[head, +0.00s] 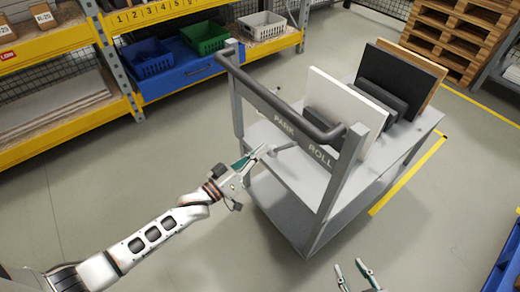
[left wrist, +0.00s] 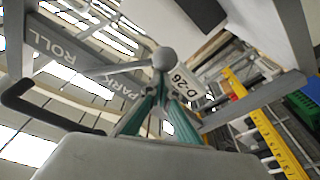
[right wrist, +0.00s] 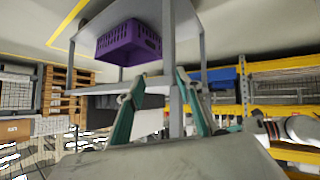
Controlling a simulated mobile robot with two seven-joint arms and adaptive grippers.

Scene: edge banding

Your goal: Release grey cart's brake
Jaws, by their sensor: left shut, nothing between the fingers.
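The grey cart (head: 330,165) stands right of centre in the head view, with a dark push handle and a crossbar marked PARK (head: 284,124) and ROLL. A grey brake lever (head: 287,145) sticks out below the crossbar near PARK. In the left wrist view the lever ends in a round knob (left wrist: 165,58). My left gripper (head: 264,152) is shut and empty at the knob end; its fingertips show just below the knob (left wrist: 163,88), and contact is unclear. My right gripper (head: 357,272) is open and empty, low in front of the cart; its spread fingers show in the right wrist view (right wrist: 163,92).
White, dark and brown panels (head: 350,105) stand on the cart. A yellow shelf rack (head: 170,20) with bins is at the back left, wooden pallets (head: 460,35) at the back right. A purple crate (right wrist: 130,42) shows in the right wrist view. The floor left of the cart is clear.

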